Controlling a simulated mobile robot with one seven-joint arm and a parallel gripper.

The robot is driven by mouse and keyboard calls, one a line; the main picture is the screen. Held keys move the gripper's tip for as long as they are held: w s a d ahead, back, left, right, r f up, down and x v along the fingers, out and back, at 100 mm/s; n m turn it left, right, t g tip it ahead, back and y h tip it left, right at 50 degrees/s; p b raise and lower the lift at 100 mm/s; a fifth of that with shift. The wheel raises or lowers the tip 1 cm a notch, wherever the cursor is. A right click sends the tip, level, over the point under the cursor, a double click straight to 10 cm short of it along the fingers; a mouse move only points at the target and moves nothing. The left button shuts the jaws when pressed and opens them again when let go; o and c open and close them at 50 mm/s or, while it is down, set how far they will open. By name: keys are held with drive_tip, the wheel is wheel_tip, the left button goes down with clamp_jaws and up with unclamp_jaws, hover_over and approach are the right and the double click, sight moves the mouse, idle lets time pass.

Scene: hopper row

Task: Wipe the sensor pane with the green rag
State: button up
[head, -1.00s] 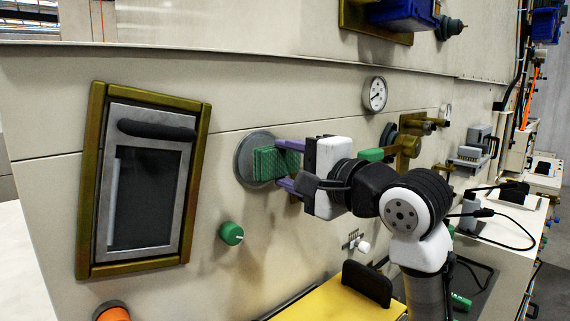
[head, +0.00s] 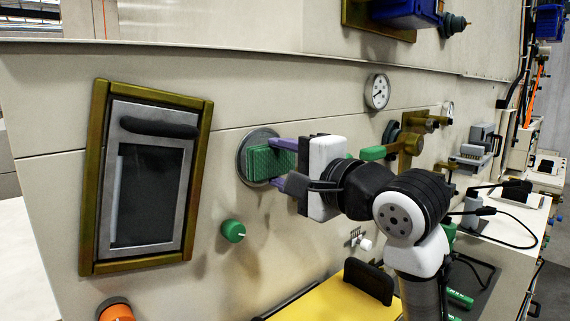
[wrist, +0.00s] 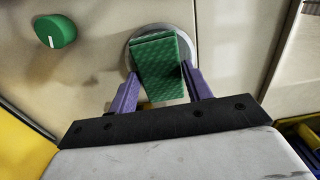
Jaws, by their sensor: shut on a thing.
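The green rag (head: 268,163) is a folded, patterned block held between the purple fingers of my gripper (head: 284,164). It also shows in the wrist view (wrist: 158,68), where my gripper (wrist: 160,88) is shut on it. The rag is in front of the round, grey-rimmed sensor pane (head: 244,162) on the beige wall panel and covers most of it. In the wrist view the pane's rim (wrist: 131,50) shows around the rag. The rag appears to be at the pane's face, but I cannot tell whether it touches.
A framed door with a dark window (head: 147,185) is left of the pane. A green knob (head: 232,231) is below it, and a gauge (head: 377,91) is up right. Brass piping (head: 408,145) is right of my gripper. A yellow surface (head: 335,296) is below.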

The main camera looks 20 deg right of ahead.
drive_tip(key=shift+w+a, duration=0.15)
drive_tip(key=shift+w, duration=0.4)
drive_tip(key=shift+s+a, duration=0.25)
drive_tip(key=shift+a, duration=0.65)
drive_tip(key=shift+p, duration=0.55)
drive_tip(key=shift+d, duration=0.1)
idle(0.6)
drive_tip(key=shift+w+d+p, duration=0.25)
drive_tip(key=shift+d+p, duration=0.05)
drive_tip(key=shift+d, duration=0.55)
drive_tip(key=shift+w+d+p, duration=0.2)
drive_tip(key=shift+d+p, duration=0.05)
drive_tip(key=shift+d, duration=0.6)
